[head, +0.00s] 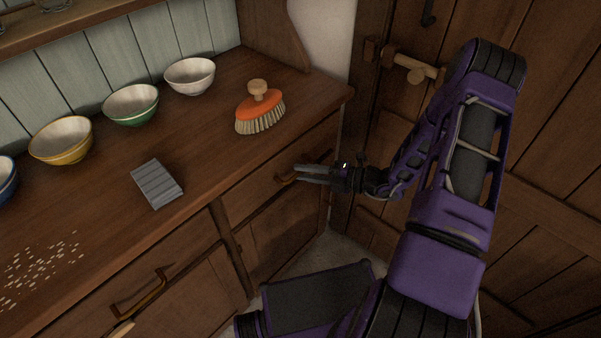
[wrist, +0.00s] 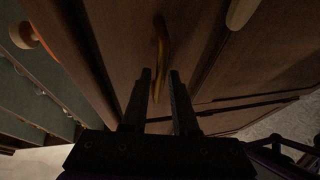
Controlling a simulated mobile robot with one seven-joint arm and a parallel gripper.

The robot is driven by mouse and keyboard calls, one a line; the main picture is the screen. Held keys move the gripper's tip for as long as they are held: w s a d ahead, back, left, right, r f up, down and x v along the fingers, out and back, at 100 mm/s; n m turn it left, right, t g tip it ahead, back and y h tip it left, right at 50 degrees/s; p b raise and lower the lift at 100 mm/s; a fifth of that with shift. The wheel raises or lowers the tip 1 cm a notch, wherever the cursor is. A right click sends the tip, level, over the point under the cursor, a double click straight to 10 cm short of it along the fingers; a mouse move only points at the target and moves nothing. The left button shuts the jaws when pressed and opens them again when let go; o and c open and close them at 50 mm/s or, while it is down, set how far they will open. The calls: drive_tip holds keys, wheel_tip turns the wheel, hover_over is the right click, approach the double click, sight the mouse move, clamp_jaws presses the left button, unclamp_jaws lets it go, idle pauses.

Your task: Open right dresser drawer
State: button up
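The right dresser drawer (head: 250,194) is below the worktop, with a curved brass handle (head: 287,179). The drawer looks closed or nearly so. My gripper (head: 297,174) comes in from the right, with its fingers apart at the handle. In the wrist view the handle (wrist: 160,40) runs lengthwise ahead of my gripper (wrist: 160,73), and its near end reaches between the two open fingers. I cannot tell whether either finger touches it.
The left drawer has a brass handle (head: 140,293). A wooden door with a latch (head: 415,68) stands to the right, close to my arm.

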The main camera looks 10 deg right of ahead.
drive_tip(key=shift+w+a+f, duration=0.15)
drive_tip(key=shift+w+a, duration=0.2)
drive_tip(key=shift+a, duration=0.2)
clamp_jaws()
idle(1.1)
